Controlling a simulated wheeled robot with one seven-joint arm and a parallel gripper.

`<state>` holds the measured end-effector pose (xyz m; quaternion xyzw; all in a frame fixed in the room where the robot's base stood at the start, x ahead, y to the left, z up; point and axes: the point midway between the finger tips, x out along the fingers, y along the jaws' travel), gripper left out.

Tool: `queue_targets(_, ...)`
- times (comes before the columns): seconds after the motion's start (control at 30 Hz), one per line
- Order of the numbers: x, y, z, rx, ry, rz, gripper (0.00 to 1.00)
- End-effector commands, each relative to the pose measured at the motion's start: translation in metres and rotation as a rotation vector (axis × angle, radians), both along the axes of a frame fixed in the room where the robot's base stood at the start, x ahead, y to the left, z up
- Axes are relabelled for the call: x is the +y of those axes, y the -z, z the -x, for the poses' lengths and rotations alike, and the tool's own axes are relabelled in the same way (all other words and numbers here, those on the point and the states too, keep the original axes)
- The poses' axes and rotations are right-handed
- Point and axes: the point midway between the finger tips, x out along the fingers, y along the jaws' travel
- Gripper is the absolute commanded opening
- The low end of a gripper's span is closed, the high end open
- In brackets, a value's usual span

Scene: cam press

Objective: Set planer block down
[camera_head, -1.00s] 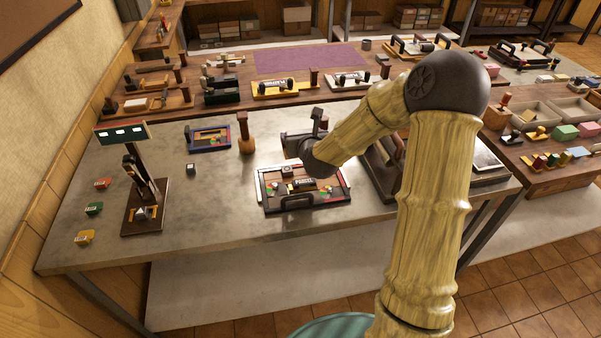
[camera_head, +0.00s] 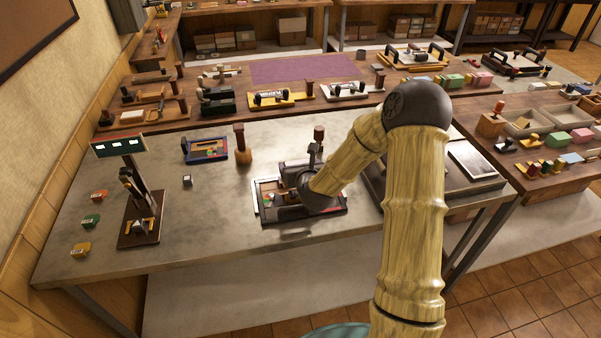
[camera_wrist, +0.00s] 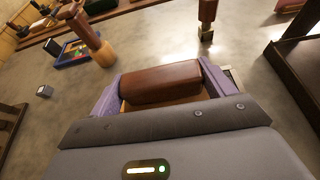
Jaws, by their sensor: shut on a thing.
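The planer block, a rounded reddish-brown block with a tan lower part, sits between the purple fingers of my gripper (camera_wrist: 158,92) in the wrist view. I see its brown top (camera_wrist: 160,80); its underside is hidden. My gripper is shut on it. In the head view my gripper (camera_head: 294,172) is over the dark board with coloured pieces (camera_head: 329,213) and hides much of it. My arm hides the block there. I cannot tell whether the block touches anything below.
A brown-knobbed post (camera_head: 318,136) stands just behind my gripper. A wooden-handled stamp (camera_head: 242,145), a blue tray (camera_head: 205,150) and a small dark cube (camera_head: 187,180) are to the left. A press stand (camera_head: 140,205) is farther left. The grey tabletop (camera_head: 215,225) between is bare.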

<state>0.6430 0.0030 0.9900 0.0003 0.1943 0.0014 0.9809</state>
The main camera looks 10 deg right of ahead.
Motion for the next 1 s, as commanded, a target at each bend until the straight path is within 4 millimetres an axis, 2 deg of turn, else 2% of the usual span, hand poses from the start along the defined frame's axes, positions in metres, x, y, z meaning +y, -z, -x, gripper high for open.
queue_targets(0.1,0.002,0.019,0.000,0.004,-0.003,-0.001,0.53)
queue_targets(0.2,0.002,0.028,0.000,0.001,-0.002,-0.001,0.53)
queue_targets(0.6,-0.003,0.034,0.000,-0.001,0.006,-0.001,0.53)
queue_targets(0.63,-0.003,0.033,0.000,0.000,0.005,0.000,0.87)
queue_targets(0.7,-0.003,0.033,0.000,0.000,0.005,0.000,1.00)
queue_targets(1.0,-0.002,0.030,0.000,0.000,0.003,0.000,1.00)
